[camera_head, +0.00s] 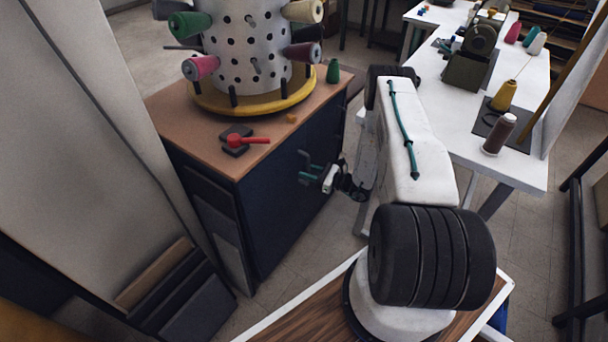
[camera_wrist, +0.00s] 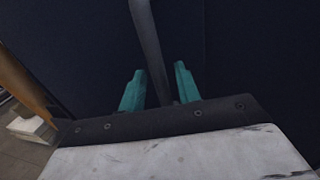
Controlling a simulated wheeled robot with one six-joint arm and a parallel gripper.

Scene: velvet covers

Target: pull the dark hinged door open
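The dark navy door (camera_head: 275,205) is on the front of a cabinet with a tan top, and it looks closed. It fills most of the wrist view (camera_wrist: 70,45). A grey bar handle (camera_wrist: 148,35) runs down across it in the wrist view. My gripper (camera_head: 307,168) is at the door front. In the wrist view its two teal fingers (camera_wrist: 159,72) stand on either side of the bar, with a narrow gap showing on each side. The gripper is open around the handle. The handle's lower end is hidden behind my gripper's body.
A perforated metal drum with thread spools (camera_head: 245,50) stands on the cabinet top (camera_head: 190,125), near a red-handled tool (camera_head: 245,141). A white sewing table (camera_head: 510,150) is at right. Pale panels (camera_head: 65,130) stand at left. Floor (camera_head: 300,240) is clear before the door.

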